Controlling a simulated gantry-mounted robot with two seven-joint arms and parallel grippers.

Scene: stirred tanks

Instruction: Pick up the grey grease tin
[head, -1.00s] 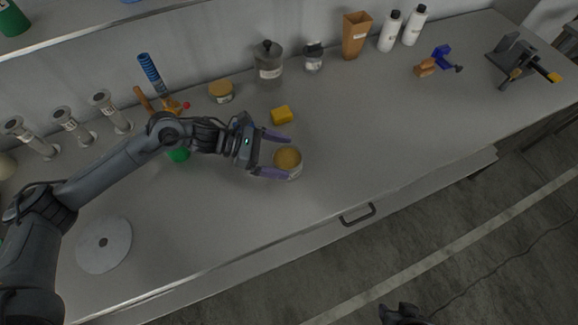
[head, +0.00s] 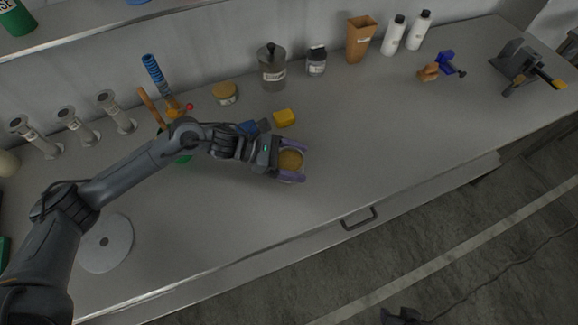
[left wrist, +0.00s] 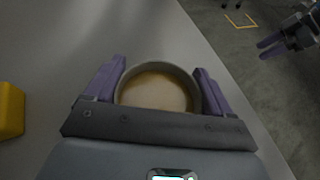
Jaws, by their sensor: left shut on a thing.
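The grey grease tin (head: 291,161) is round and open-topped, with yellow-brown grease inside. It stands upright at the bench's middle, and I cannot tell whether its base is off the surface. My left gripper (head: 291,162) is shut on it, with a purple finger pressed to each side. In the left wrist view the tin (left wrist: 157,90) sits between the two fingers, its lower part hidden by the gripper body. My right gripper (left wrist: 268,46) shows small at the top right of the left wrist view, apart from the bench, its two fingers apart and empty.
A yellow block (head: 284,118) lies close behind the tin, with a blue and dark object (head: 255,127) beside it. A yellow-lidded jar (head: 224,92), a grey lidded jar (head: 272,68) and bottles line the back. A grey disc (head: 105,243) lies front left. The bench right of the tin is clear.

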